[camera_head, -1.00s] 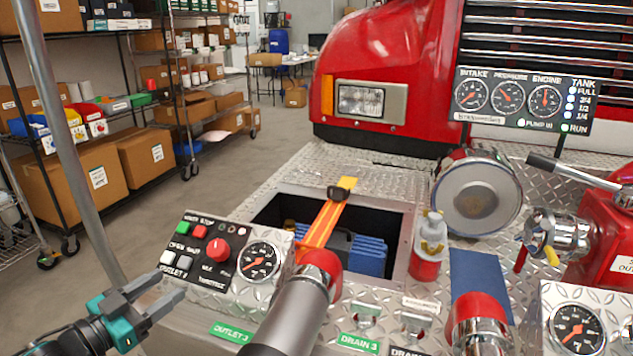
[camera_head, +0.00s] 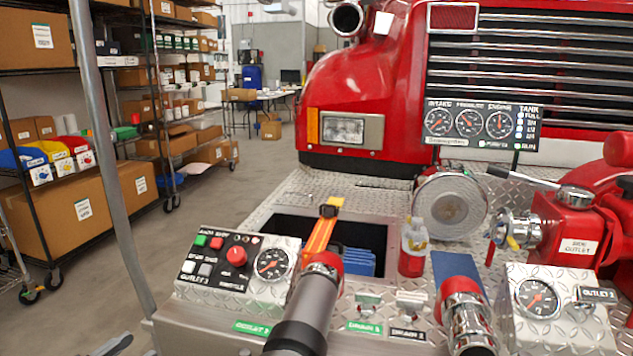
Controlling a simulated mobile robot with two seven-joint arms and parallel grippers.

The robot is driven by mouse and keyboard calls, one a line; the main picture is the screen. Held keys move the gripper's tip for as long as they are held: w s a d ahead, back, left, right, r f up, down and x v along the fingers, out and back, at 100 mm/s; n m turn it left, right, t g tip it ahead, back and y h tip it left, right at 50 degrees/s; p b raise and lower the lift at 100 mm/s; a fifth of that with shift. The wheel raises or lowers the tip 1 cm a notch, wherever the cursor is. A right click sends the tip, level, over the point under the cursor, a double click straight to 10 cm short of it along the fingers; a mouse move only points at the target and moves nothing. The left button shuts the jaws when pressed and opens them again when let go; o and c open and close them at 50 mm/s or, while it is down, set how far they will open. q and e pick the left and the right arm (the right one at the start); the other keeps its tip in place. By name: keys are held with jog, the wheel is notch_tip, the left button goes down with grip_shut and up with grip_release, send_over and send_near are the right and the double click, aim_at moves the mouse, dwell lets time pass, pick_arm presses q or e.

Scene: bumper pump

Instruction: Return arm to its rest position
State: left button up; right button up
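My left gripper (camera_head: 112,345) shows only as a grey fingertip piece at the bottom left edge of the head view. It is in front of the metal bumper, left of and below the outlet control panel (camera_head: 222,262), and apart from it. The rest of this gripper is cut off by the frame, so its opening cannot be judged. Nothing is visible in its grasp. My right gripper and arm are not in view.
A grey pole (camera_head: 118,170) stands close by on the left. A thick hose with a red collar (camera_head: 310,305) runs over the bumper's front edge. A capped chrome outlet (camera_head: 465,310) is right of it. Shelves (camera_head: 75,175) line the left, with open floor between (camera_head: 225,195).

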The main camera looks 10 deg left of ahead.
pick_arm(q)
jog(key=s+d+f+n+g+y, duration=0.1)
jog(key=s+d+f+g, duration=0.1)
jog(key=d, duration=0.5)
jog(key=s+d+f+g+y+p, duration=0.1)
jog(key=s+d+f+g, duration=0.1)
jog(key=s+d+f, duration=0.3)
jog(key=s+d+f+n+g+p, duration=0.1)
jog(key=s+d+f+g, duration=0.1)
jog(key=s+d+f, duration=0.2)
jog(key=d+f, duration=0.2)
jog(key=d, duration=0.2)
jog(key=shift+d+f+n+y, duration=0.2)
jog(key=shift+d+n+y, duration=0.1)
jog(key=shift+d+y, duration=0.1)
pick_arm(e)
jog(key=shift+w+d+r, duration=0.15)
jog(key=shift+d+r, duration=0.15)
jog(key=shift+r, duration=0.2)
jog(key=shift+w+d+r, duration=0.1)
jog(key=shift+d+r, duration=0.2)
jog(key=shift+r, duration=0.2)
